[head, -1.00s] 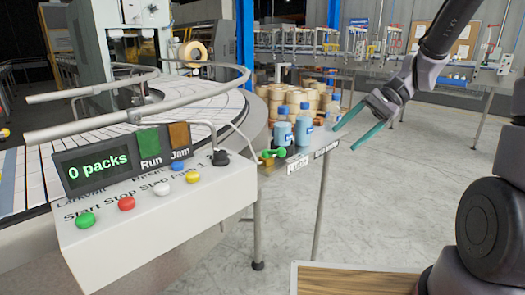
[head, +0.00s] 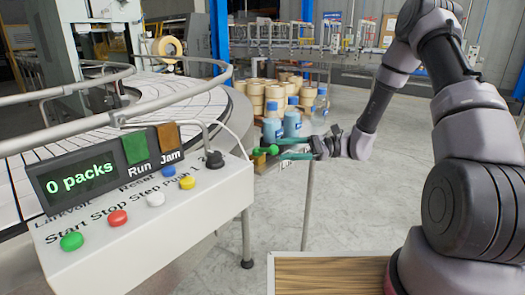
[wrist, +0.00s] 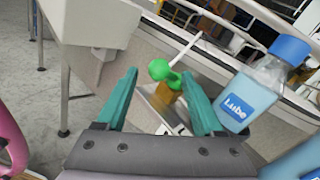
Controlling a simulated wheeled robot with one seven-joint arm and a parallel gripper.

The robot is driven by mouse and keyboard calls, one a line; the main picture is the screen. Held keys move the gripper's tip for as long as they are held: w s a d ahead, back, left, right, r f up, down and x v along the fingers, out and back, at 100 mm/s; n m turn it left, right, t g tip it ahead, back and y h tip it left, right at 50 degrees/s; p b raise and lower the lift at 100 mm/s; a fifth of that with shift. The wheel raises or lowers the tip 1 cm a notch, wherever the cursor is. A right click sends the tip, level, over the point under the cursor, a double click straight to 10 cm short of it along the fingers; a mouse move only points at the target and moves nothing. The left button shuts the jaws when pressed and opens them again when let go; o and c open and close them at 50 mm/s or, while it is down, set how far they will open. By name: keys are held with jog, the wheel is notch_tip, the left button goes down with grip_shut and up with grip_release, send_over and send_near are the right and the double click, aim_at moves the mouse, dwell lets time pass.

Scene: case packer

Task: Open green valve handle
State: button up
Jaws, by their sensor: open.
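The green valve handle (head: 273,149) sits on a small brass valve at the near edge of the shelf beside the control box. In the wrist view the handle (wrist: 159,69) has a round green knob and stands on the orange-brown valve body (wrist: 166,96). My gripper (head: 281,148) has teal fingers and is open, reaching in from the right at the handle. In the wrist view my gripper (wrist: 158,76) has the handle between its fingertips, with a gap on the left side. I cannot tell whether the right finger touches it.
A blue-capped Lube bottle (wrist: 252,92) stands close beside the right finger. Blue bottles (head: 291,120) stand on the shelf behind the valve. The control box (head: 150,215) with coloured buttons and "0 packs" display is to the left. A wooden surface (head: 330,275) is in front.

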aim_at(270, 151)
jog(key=a, duration=0.4)
jog(key=s+a, duration=0.1)
jog(key=a, duration=0.2)
jog(key=shift+a, duration=0.1)
grip_shut()
jog(key=shift+f, duration=0.1)
dwell(1.1)
